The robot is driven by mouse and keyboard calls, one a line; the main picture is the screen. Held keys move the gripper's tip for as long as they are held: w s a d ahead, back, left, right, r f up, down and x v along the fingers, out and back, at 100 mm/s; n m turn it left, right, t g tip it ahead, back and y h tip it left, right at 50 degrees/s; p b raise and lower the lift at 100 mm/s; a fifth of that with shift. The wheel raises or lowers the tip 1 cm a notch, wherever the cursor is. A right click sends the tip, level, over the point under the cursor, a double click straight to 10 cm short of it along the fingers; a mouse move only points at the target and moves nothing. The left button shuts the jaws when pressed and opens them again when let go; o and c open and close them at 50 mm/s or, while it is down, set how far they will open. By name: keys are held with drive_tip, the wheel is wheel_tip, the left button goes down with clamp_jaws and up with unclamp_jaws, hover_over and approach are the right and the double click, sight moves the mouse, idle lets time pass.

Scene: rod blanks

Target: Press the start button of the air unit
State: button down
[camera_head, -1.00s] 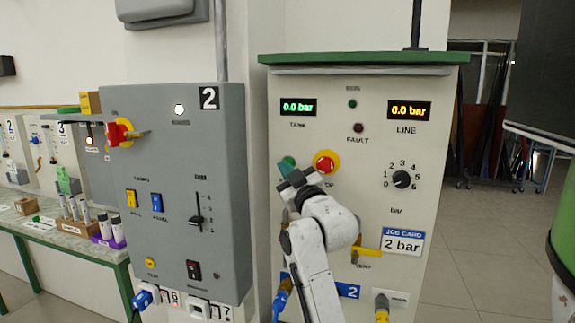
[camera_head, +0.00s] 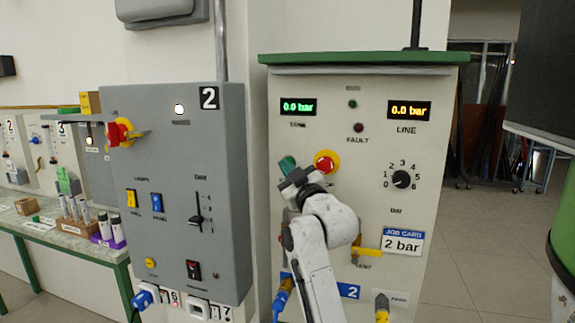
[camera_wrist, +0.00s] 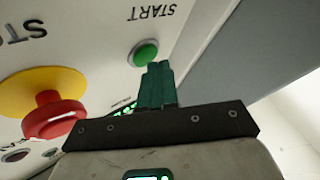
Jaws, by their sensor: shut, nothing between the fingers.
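The air unit (camera_head: 330,230) is a pale cabinet with a green top. Its round green start button (camera_wrist: 145,53) shows in the wrist view, below the upside-down word START. My gripper (camera_wrist: 158,66) has teal fingers, closed together with nothing between them. Their tips overlap the lower edge of the button in the wrist view; I cannot tell whether they touch it. In the head view my gripper (camera_head: 287,163) is at the panel, left of the red stop button, and the start button cannot be told apart from the teal fingers. The tank display (camera_head: 298,106) reads 0.0 bar.
The red stop button on its yellow base (camera_head: 326,162) is close to my gripper; it also shows in the wrist view (camera_wrist: 53,116). A black dial (camera_head: 401,179) and a yellow vent lever (camera_head: 367,251) are to the right. A grey box (camera_head: 175,190) stands left.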

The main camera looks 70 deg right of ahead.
drive_tip(key=shift+d, duration=0.35)
idle(0.4)
drive_tip(key=shift+a, duration=0.1)
idle(0.3)
drive_tip(key=shift+a, duration=0.65)
drive_tip(key=a, duration=0.5)
drive_tip(key=shift+s+p, duration=0.25)
drive_tip(key=shift+p, duration=0.1)
idle(0.7)
